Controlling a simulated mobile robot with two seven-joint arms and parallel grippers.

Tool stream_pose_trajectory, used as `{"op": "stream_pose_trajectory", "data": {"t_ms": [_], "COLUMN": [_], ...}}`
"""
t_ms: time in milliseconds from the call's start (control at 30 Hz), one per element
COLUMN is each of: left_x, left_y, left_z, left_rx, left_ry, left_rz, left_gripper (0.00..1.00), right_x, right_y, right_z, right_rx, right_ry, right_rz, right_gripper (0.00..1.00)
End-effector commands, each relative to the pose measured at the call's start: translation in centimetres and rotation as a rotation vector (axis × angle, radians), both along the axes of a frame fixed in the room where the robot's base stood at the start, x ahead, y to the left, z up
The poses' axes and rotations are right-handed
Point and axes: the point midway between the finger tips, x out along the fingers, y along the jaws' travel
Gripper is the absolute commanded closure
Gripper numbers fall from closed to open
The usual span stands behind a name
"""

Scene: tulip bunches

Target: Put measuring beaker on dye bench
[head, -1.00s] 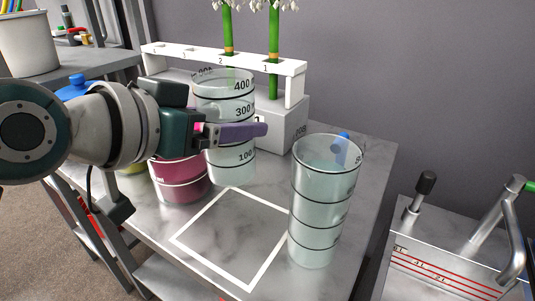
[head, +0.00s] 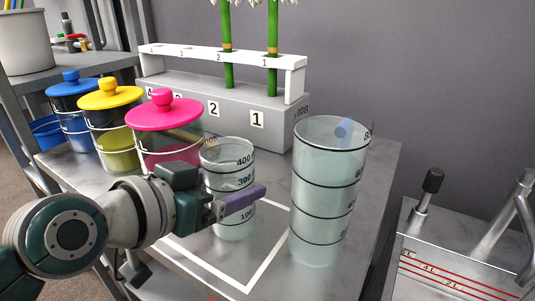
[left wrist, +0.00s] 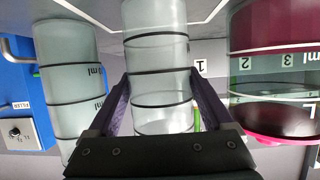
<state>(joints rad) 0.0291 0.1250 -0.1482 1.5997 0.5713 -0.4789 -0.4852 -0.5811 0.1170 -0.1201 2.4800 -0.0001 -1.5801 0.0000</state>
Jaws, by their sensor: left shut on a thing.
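The clear measuring beaker (head: 229,165), marked 100 to 400, is upright in my left gripper (head: 238,197). The purple fingers are shut around it, one on each side, as the left wrist view (left wrist: 157,85) also shows. In the head view it is over the white square outline (head: 268,257) on the grey marbled dye bench (head: 375,190). Its base looks at or very near the bench top; I cannot tell if it touches. My right gripper is not in view.
Jars with pink (head: 164,115), yellow (head: 110,95) and blue (head: 72,85) lids stand left. Behind is a numbered rack (head: 225,105) with green stems. A sink unit (head: 450,265) is at right.

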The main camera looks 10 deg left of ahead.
Motion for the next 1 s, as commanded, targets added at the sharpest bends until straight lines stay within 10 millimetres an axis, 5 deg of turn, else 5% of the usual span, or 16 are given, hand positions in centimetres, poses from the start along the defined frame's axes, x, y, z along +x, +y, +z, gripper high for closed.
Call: {"op": "stream_pose_trajectory", "data": {"t_ms": [100, 133, 233, 567, 1000], "left_x": [0.0, 0.0, 0.0, -0.1, -7.6], "left_y": [0.0, 0.0, 0.0, 0.0, 2.9], "left_z": [-0.4, -0.3, -0.3, 0.3, 3.5], "left_rx": [0.001, 0.001, 0.0, -0.001, 0.002], "left_ry": [0.0, 0.0, 0.0, 0.0, 0.003], "left_rz": [0.0, 0.0, 0.0, 0.0, -0.001], "left_gripper": [0.89, 0.13, 0.02, 0.0, 0.0], "right_x": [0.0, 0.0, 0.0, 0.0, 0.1], "right_y": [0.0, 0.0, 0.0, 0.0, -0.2], "right_z": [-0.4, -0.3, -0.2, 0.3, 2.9], "right_rx": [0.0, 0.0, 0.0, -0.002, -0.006], "right_ry": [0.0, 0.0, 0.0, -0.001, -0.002], "right_rz": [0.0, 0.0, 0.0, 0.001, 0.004], "right_gripper": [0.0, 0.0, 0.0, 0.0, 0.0]}}
